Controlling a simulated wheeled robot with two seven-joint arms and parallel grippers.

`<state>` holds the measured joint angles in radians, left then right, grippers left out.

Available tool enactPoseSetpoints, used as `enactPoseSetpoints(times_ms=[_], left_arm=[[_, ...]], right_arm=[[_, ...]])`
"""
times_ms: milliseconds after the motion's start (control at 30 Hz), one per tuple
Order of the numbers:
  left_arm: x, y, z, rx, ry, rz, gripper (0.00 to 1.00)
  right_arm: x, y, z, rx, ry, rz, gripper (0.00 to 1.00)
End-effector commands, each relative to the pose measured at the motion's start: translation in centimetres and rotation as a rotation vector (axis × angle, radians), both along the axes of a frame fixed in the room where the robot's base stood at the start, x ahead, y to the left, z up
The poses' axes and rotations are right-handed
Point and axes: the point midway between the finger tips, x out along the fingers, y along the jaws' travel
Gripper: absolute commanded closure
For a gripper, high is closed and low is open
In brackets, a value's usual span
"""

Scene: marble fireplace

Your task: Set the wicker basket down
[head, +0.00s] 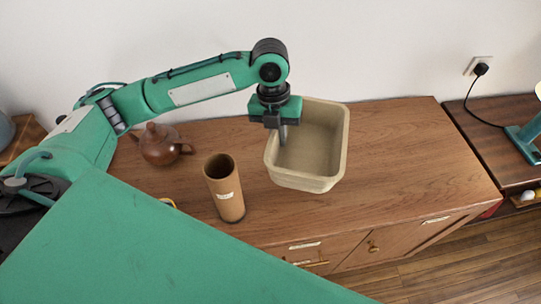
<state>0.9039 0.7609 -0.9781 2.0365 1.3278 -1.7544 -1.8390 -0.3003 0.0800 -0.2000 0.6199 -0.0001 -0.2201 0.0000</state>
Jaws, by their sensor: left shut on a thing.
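The wicker basket (309,183) is a beige, square-sided open container with rounded corners, in the middle of the head view, over the wooden cabinet top. My left gripper (281,138) points down at the basket's left rim and is shut on that wall. One finger shows inside the basket; the other is hidden. The basket looks empty and slightly tilted. I cannot tell whether its bottom touches the cabinet top. My right gripper is not in view.
A bamboo cup (226,196) stands on the wooden cabinet (400,150) left of the basket. A brown teapot (160,147) stands further left. The cabinet top right of the basket is clear. A lower side table (490,140) with a green lamp (527,137) is at the right.

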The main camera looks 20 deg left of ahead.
Motion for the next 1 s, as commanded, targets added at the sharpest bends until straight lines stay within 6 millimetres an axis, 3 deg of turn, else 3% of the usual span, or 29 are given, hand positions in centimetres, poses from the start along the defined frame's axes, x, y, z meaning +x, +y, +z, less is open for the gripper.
enactPoseSetpoints(times_ms=[100, 300, 567, 800, 1000], left_arm=[[-0.1, 0.0, -3.1, -0.001, 0.004, 0.001, 1.00], [0.0, 0.0, -7.2, 0.000, 0.000, 0.001, 1.00], [0.0, -0.1, -9.3, -0.001, -0.001, 0.000, 1.00], [0.0, 0.0, -12.6, -0.001, 0.001, 0.001, 1.00], [0.0, 0.0, -12.9, -0.001, -0.003, 0.000, 1.00]], right_arm=[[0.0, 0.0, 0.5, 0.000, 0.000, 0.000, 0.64], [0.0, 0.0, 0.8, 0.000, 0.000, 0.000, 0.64], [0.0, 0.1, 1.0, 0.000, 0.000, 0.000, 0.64], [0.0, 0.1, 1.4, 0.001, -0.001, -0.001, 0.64], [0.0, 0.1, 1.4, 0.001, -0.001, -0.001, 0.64]])
